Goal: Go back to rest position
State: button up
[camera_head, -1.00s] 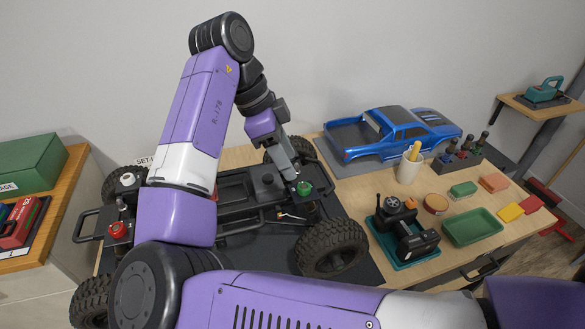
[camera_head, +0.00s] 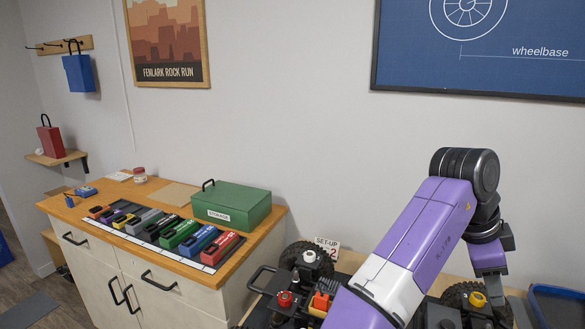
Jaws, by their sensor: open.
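My gripper (camera_head: 497,293) hangs from the folded purple arm at the lower right, over the crawler chassis; it is small and its fingers are hard to make out. I see nothing held in it. The crawler chassis (camera_head: 262,290) is cut off by the bottom edge and partly hidden behind my arm. A red knob (camera_head: 285,298), an orange part (camera_head: 320,301) and a yellow cap (camera_head: 477,298) show on it, the yellow cap just left of my gripper.
A wooden-topped cabinet (camera_head: 262,252) at left holds a green storage box (camera_head: 231,205) and a row of coloured packs (camera_head: 180,235). A SET-UP card (camera_head: 327,247) stands behind the chassis. The wall behind is bare around my elbow.

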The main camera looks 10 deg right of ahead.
jog(key=w+d+r+n+t+h, duration=0.7)
jog(key=r+n+t+h, duration=0.1)
jog(key=s+a+f+n+t+y, duration=0.3)
jog(key=a+n+t, duration=0.1)
jog(key=a+n, duration=0.25)
jog(key=s+a+f+n+t+y, duration=0.3)
jog(key=a+n+t+y, duration=0.15)
jog(key=a+n, duration=0.2)
jog(key=s+a+f+n+t+y, duration=0.25)
jog(key=a+n+t, duration=0.25)
jog(key=a, duration=0.3)
jog(key=s+a+f+g+y, duration=0.1)
jog(key=s+a+f+g, duration=0.1)
jog(key=s, duration=0.8)
jog(key=s+a+f+m+g+y, duration=0.1)
jog(key=s+a+f+g, duration=0.1)
jog(key=s+a+f, duration=0.2)
jog(key=s+a+f+g+y, duration=0.1)
jog(key=s+f, duration=0.7)
jog(key=s, duration=0.9)
jog(key=a+g, duration=0.1)
jog(key=a, duration=0.1)
jog(key=shift+s+a+f+m+y, duration=0.15)
jog(key=shift+s+a+m+y, duration=0.15)
jog(key=shift+a+y, duration=0.1)
